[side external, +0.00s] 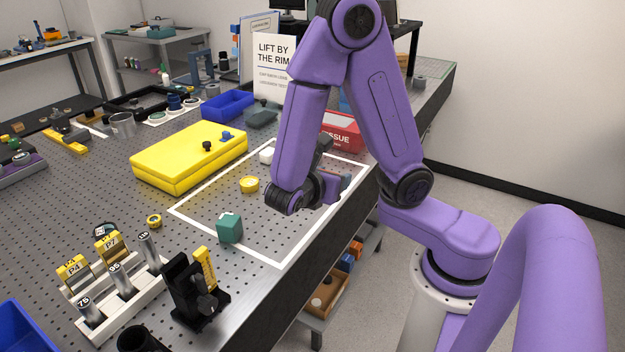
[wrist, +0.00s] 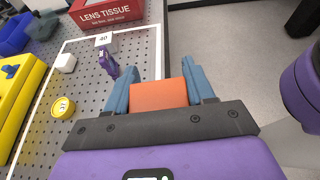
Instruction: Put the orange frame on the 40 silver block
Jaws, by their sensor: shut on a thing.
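My gripper (wrist: 160,84) has its blue fingers shut on the orange frame (wrist: 159,95), which shows as a flat orange face between them in the wrist view. The 40 silver block (wrist: 104,40) stands at the far side of the marked area in the wrist view, with a white label reading 40. It is ahead and to the left of my gripper, apart from the orange frame. In the side external view my arm hides the orange frame, and I cannot make out the 40 block there.
A small purple object (wrist: 109,63) stands just in front of the 40 block. A white piece (wrist: 65,62) and a yellow round piece (wrist: 63,107) lie to the left. A red lens tissue box (wrist: 106,12) is behind. A green block (side external: 229,228) stands inside the white outline.

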